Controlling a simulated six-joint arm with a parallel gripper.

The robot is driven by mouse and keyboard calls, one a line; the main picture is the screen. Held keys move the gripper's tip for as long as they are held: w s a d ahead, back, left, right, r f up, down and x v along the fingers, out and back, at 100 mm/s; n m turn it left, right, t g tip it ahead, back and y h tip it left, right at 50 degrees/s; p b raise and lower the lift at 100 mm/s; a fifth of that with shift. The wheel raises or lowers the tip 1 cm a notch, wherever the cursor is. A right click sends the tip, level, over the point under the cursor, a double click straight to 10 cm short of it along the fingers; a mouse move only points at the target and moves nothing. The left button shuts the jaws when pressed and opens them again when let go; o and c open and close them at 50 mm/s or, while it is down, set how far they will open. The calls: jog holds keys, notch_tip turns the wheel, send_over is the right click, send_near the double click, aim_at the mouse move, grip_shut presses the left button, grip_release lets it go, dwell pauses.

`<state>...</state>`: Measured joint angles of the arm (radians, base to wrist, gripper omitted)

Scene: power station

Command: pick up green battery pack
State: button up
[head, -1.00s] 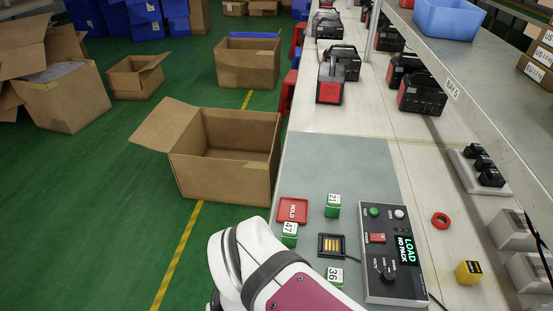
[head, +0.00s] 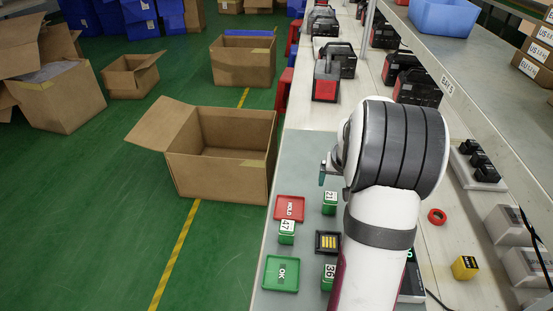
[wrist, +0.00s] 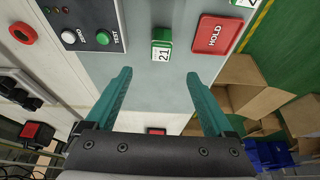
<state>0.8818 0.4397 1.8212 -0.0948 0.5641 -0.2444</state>
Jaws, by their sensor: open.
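Several green battery packs with white number tops stand on the grey mat. Pack 21 (head: 330,203) is at the back, pack 47 (head: 287,233) is beside the red HOLD tray, and pack 36 (head: 328,278) is nearer, partly hidden by my arm. In the wrist view, pack 21 (wrist: 161,48) stands ahead of and between the teal fingertips, apart from them. My gripper (wrist: 160,74) is open and empty. In the head view its fingers (head: 322,174) show only in part, beyond pack 21; my arm hides the rest.
A red HOLD tray (head: 290,208) and green OK tray (head: 281,274) lie on the mat. A black contact cradle (head: 328,242) sits between packs 21 and 36. My arm covers most of the control panel, seen in the wrist view (wrist: 88,22). A red tape ring (head: 437,216) lies right.

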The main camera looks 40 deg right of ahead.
aim_at(331, 199)
jog(key=x, duration=1.5)
jog(key=shift+s+a+f, duration=0.15)
jog(key=shift+a+f, duration=0.1)
jog(key=shift+f, duration=0.05)
grip_shut()
